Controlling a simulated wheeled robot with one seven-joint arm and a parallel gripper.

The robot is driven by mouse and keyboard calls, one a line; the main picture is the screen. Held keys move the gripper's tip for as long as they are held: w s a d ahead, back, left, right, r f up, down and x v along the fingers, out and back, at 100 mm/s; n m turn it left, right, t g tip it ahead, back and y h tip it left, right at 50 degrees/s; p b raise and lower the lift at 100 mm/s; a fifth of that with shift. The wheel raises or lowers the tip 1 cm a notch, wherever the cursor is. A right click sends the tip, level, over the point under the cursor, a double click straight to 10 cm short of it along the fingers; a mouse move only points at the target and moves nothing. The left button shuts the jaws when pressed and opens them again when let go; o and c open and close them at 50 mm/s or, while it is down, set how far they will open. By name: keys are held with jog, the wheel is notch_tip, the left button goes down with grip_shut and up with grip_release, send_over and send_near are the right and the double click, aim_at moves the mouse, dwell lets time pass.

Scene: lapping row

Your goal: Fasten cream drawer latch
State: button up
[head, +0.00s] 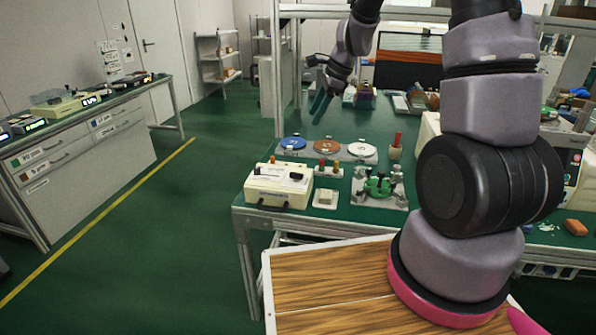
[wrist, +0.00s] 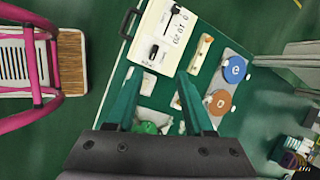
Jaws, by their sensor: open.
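A cream box (head: 278,187) stands at the front left of the green bench, with dark fittings on top and a dark handle on its front. In the wrist view the cream box (wrist: 160,35) lies beyond the fingertips, with the black handle (wrist: 128,23) on its left side. I cannot tell which fitting is the latch or whether it is fastened. My gripper (head: 321,104) is open and empty, above the bench and behind the box in the head view. Its teal fingers also show in the wrist view (wrist: 158,86), apart from the box.
A green clamp fixture (head: 378,187) and a small cream block (head: 325,198) stand right of the box. Blue, brown and white discs (head: 327,147) lie behind it. A left bench (head: 85,150) holds instruments above drawers. Green floor is clear between the benches.

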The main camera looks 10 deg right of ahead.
aim_at(296, 173)
jog(key=w+a+f+m, duration=0.1)
jog(key=f, duration=0.6)
jog(key=w+a+f+m, duration=0.1)
jog(key=w+a+f, duration=0.1)
jog(key=f, duration=0.5)
jog(key=w+a+f+m+g, duration=0.1)
jog(key=f+m, duration=0.1)
jog(key=f, duration=0.6)
jog(key=shift+w+a+f, duration=0.1)
jog(key=shift+w+a, duration=0.05)
jog(key=shift+a, duration=0.25)
grip_shut()
